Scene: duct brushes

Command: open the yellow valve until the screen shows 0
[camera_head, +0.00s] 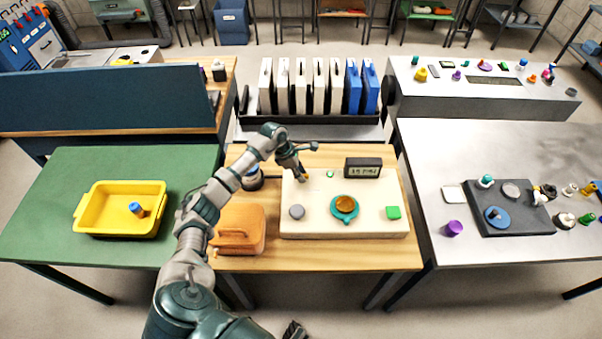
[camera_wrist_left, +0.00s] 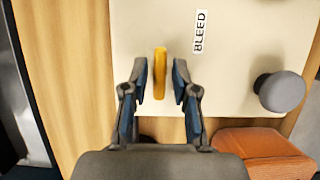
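The yellow valve (camera_wrist_left: 160,72) shows in the left wrist view as a thin upright handle on the cream panel, beside a "BLEED" label (camera_wrist_left: 200,32). In the head view the valve (camera_head: 304,178) is at the panel's back left, partly hidden by my gripper. My left gripper (camera_head: 298,171) is over it; in the wrist view its two fingers (camera_wrist_left: 160,85) are open either side of the handle, with a gap on each side. The screen (camera_head: 363,168) stands at the panel's back right; its dark digits are too small to read surely. A dark gripper-like tip (camera_head: 295,330), perhaps my right, shows at the bottom edge.
The cream panel (camera_head: 350,228) also carries a grey knob (camera_head: 297,211), a teal-rimmed amber dial (camera_head: 344,205) and a green button (camera_head: 393,212). An orange-brown case (camera_head: 238,228) sits close to its left. A black rack (camera_head: 310,116) of binders stands behind.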

